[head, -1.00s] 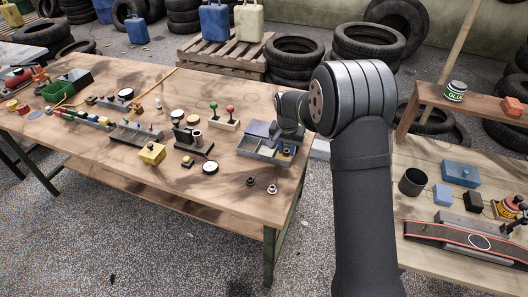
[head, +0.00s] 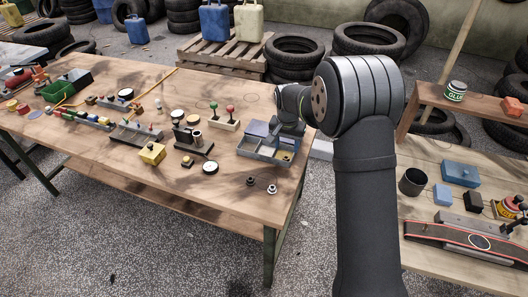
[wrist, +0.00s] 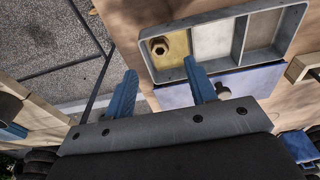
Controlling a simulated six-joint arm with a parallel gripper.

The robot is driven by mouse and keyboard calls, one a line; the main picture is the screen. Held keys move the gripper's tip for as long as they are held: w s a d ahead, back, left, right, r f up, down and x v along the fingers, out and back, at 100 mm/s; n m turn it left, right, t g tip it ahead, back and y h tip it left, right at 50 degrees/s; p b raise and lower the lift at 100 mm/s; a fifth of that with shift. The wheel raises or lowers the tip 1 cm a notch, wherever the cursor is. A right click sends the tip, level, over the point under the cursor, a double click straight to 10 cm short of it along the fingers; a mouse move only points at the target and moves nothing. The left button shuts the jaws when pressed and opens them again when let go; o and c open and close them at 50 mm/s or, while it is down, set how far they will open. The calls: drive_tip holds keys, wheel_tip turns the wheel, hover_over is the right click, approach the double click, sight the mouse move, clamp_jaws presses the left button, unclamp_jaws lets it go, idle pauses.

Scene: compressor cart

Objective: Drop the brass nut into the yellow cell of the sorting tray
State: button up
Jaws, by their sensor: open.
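The sorting tray (wrist: 238,58) is grey, with three cells in a row seen in the wrist view. The yellow cell (wrist: 177,65) is at its left end, beside a whitish cell and a grey one. The brass nut (wrist: 159,46) lies inside the yellow cell, near its upper left corner. My gripper (wrist: 159,67) is open, with nothing between its blue fingers. It is over the tray's edge by the yellow cell, apart from the nut. In the head view the tray (head: 248,153) is at the table's right end, partly hidden behind my gripper.
Two small ring-like parts, one dark (head: 250,181) and one light (head: 272,189), lie in front of the tray. A second bench (head: 430,228) is at right.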

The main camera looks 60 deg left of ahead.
wheel_tip(320, 180, up, 15)
drive_tip(key=s+d, duration=0.1)
drive_tip(key=shift+s+d+f, duration=0.15)
drive_tip(key=shift+f, duration=0.1)
drive_tip(key=f, duration=0.5)
drive_tip(key=w+a+f, duration=0.1)
drive_tip(key=f, duration=1.1)
drive_tip(key=shift+w+a, duration=0.2)
drive_tip(key=shift+w, duration=0.05)
drive_tip(key=shift+r, duration=0.9)
drive_tip(key=shift+f, duration=0.15)
